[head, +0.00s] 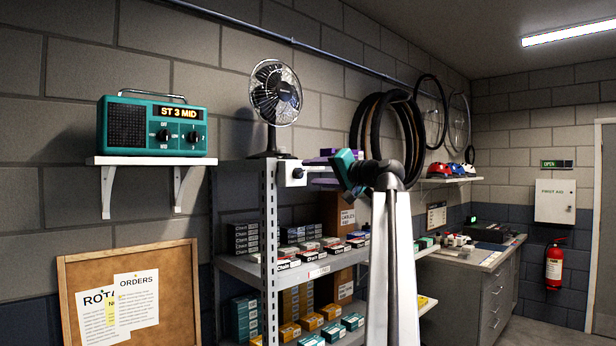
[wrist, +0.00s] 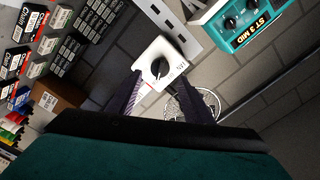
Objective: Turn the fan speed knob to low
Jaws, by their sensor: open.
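The fan (head: 275,93), dark with a wire cage, stands on top of the metal shelf. A white control box (head: 288,176) with a black fan speed knob (head: 297,173) sits on the shelf's front post. In the wrist view the knob (wrist: 159,68) faces me on its white plate (wrist: 150,50), with small lettering beside it; I cannot tell its setting for sure. My gripper (wrist: 168,88) is open, its two dark fingers to either side of and short of the knob, not touching it. In the head view my gripper (head: 322,167) is just right of the box.
A teal radio (head: 155,127) reading "ST 3 MID" stands on a wall shelf (head: 150,161) at left. Small boxes (head: 295,235) fill the metal shelves below. Bike tyres (head: 372,125) hang behind my arm. The wall between radio and fan is bare.

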